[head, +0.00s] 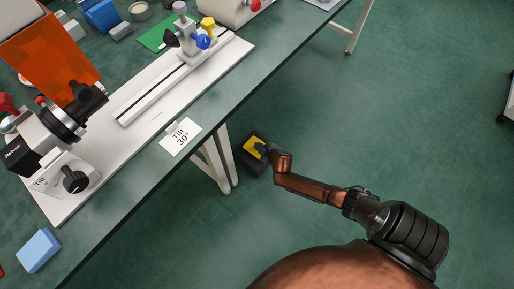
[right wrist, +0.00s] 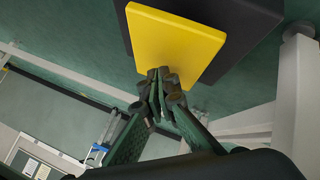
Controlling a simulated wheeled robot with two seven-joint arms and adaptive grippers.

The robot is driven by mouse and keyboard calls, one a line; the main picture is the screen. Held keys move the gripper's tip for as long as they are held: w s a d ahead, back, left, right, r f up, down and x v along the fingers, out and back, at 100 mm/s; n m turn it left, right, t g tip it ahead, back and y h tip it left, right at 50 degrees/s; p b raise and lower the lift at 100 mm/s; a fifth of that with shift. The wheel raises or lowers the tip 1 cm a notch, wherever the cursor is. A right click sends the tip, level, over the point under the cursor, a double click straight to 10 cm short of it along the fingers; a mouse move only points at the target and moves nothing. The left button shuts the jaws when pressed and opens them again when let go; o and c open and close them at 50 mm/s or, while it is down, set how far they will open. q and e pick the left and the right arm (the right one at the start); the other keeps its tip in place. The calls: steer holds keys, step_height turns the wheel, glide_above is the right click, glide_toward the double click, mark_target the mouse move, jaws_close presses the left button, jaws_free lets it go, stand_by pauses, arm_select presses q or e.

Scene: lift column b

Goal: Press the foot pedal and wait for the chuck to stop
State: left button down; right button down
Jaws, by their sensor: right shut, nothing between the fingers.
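The foot pedal is on the floor beside the bench leg, with a yellow plate on a black base. In the head view the pedal (head: 249,145) is partly covered by my right arm. In the right wrist view the yellow plate (right wrist: 172,42) fills the upper middle. My right gripper (right wrist: 160,78) is shut and empty, its fingertips at the plate's lower edge; I cannot tell whether they touch or press it. The chuck (head: 62,122) is on the machine at the left of the bench. I cannot tell whether it turns. My left gripper is not in view.
The bench (head: 95,235) runs diagonally across the left, with white legs (head: 217,160) close to the pedal. A tailstock (head: 188,38) stands on the rail.

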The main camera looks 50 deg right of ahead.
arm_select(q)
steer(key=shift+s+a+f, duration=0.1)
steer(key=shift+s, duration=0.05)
